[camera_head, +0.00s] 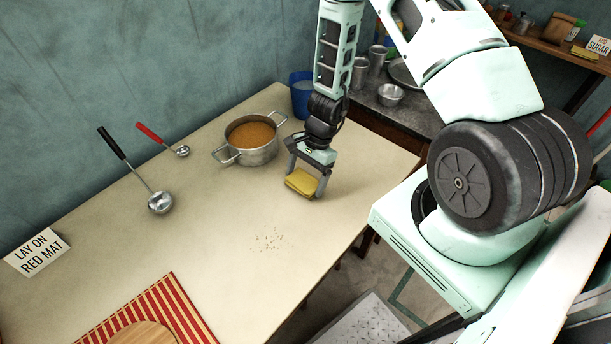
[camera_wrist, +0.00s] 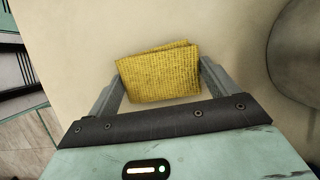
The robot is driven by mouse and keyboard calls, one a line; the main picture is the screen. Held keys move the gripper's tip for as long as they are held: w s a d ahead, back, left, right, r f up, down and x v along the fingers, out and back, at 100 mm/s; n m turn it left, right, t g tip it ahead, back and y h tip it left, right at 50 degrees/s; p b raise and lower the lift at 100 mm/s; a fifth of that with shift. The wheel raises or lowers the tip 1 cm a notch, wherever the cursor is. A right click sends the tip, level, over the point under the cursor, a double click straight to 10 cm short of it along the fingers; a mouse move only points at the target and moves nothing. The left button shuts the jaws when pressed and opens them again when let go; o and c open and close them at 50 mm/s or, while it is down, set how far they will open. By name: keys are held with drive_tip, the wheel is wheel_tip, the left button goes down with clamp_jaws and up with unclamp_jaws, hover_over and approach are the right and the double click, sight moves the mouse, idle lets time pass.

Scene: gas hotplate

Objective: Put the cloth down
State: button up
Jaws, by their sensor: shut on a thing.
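The cloth (camera_head: 301,182) is a folded yellow piece at the right part of the cream table (camera_head: 215,235). My gripper (camera_head: 307,180) points down and is shut on the cloth, with one finger at each side. In the wrist view the cloth (camera_wrist: 158,73) sits between the two fingertips of my gripper (camera_wrist: 160,82). The cloth is at or close to the table top; I cannot tell whether it touches.
A two-handled pot (camera_head: 251,139) of orange-brown food and a blue cup (camera_head: 302,94) stand near the cloth. Crumbs (camera_head: 271,239) lie in front. Two ladles (camera_head: 160,202) lie left. A striped red mat (camera_head: 177,306) holds a round board (camera_head: 143,335). A sign (camera_head: 38,252) reads "LAY ON RED MAT".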

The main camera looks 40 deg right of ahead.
drive_tip(key=shift+f, duration=0.1)
drive_tip(key=shift+f, duration=0.15)
drive_tip(key=o, duration=0.8)
drive_tip(key=shift+s, duration=0.1)
drive_tip(key=shift+s, duration=0.1)
